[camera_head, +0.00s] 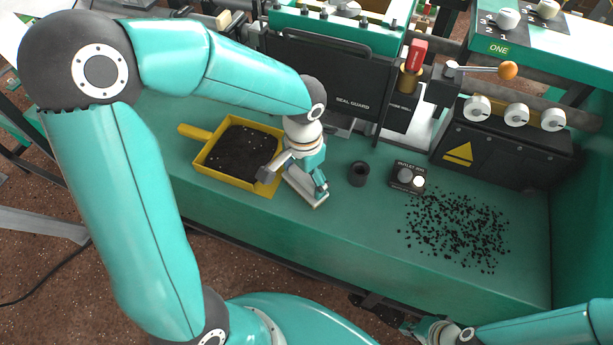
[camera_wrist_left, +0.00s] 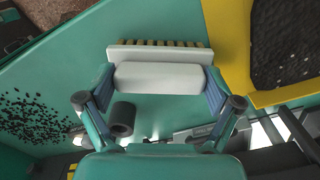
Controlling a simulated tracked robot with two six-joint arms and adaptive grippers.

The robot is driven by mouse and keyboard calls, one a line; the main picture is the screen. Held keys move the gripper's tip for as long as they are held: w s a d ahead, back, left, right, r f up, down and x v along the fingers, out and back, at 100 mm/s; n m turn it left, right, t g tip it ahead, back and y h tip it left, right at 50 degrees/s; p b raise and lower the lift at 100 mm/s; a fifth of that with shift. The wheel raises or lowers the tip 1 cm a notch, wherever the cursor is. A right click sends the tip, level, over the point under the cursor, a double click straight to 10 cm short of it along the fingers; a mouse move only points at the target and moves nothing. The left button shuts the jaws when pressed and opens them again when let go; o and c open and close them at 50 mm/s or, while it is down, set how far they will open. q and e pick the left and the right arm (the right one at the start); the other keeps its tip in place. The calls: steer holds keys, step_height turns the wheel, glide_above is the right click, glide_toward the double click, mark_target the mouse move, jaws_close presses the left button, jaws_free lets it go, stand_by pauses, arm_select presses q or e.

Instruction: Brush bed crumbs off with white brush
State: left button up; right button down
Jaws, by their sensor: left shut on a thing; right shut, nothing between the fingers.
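My left gripper (camera_head: 309,180) is shut on the white brush (camera_wrist_left: 160,77), gripping its pale block from both sides in the left wrist view. The brush's yellowish bristles show along its far edge; in the head view the brush (camera_head: 303,198) is largely behind the gripper. It is beside the yellow dustpan's right side. Black crumbs (camera_head: 455,231) lie scattered over the right part of the green bed (camera_head: 340,225), away from the brush; they also show in the left wrist view (camera_wrist_left: 38,120). My right gripper (camera_head: 436,332) is at the bottom edge, empty and shut.
The yellow dustpan (camera_head: 200,165) holds a dark heap. A black cup (camera_head: 359,173) and a small outlet box (camera_head: 408,178) stand between the brush and the crumbs. Black machine housings line the back. The bed's front strip is clear.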

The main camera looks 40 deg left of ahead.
arm_select(q)
steer(key=shift+w+d, duration=0.2)
steer(key=shift+d, duration=0.5)
steer(key=shift+w+d, duration=0.15)
steer(key=shift+d, duration=0.55)
steer(key=shift+w+d+b, duration=0.15)
steer(key=shift+d+b, duration=0.05)
steer(key=shift+d, duration=0.45)
steer(key=shift+w+d+b, duration=0.15)
steer(key=shift+d+b, duration=0.05)
steer(key=shift+d, duration=0.4)
steer(key=shift+w+d, duration=0.2)
steer(key=shift+d, duration=0.65)
steer(key=shift+w+d, duration=0.2)
steer(key=shift+d, duration=0.65)
steer(key=shift+r, duration=0.1)
step_height(320, 180, up, 6)
steer(key=p, duration=0.4)
steer(key=shift+p, duration=0.3)
step_height(320, 180, up, 3)
steer(key=shift+p, duration=1.1)
